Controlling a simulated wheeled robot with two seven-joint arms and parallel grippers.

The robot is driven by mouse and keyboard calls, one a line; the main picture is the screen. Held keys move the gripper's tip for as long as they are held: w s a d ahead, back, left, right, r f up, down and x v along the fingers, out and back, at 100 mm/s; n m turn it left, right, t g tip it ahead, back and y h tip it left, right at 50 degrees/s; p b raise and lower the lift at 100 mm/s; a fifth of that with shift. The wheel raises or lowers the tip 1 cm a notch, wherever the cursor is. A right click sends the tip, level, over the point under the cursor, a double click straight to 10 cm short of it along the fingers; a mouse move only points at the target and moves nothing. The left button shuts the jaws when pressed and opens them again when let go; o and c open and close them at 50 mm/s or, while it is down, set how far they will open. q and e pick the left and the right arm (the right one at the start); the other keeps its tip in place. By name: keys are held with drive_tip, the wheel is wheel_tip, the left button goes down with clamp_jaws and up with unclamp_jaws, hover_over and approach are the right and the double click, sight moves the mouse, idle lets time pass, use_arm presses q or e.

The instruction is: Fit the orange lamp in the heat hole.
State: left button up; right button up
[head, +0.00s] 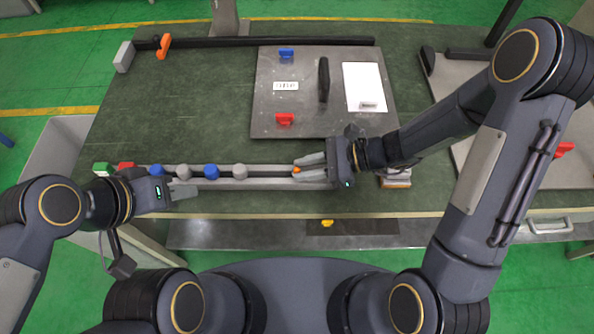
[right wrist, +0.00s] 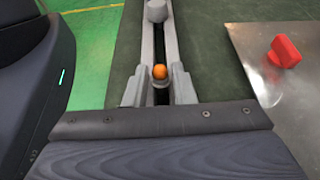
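The orange lamp (head: 296,169) is small and round and sits over the slot between two long grey rails (head: 265,185). In the right wrist view the orange lamp (right wrist: 160,72) stands between the fingertips of my right gripper (right wrist: 158,90), with a gap on each side. My right gripper (head: 311,169) is open around it, at the right part of the rails. My left gripper (head: 183,187) is at the left part of the rails, close to a grey knob (head: 183,171); its finger gap is unclear. I cannot make out which opening is the heat hole.
Behind the rails lies a metal plate (head: 300,117) with a red piece (head: 284,119), blue piece (head: 286,53) and black handle (head: 323,80).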

clamp_jaws()
drive_tip(key=shift+r, duration=0.15)
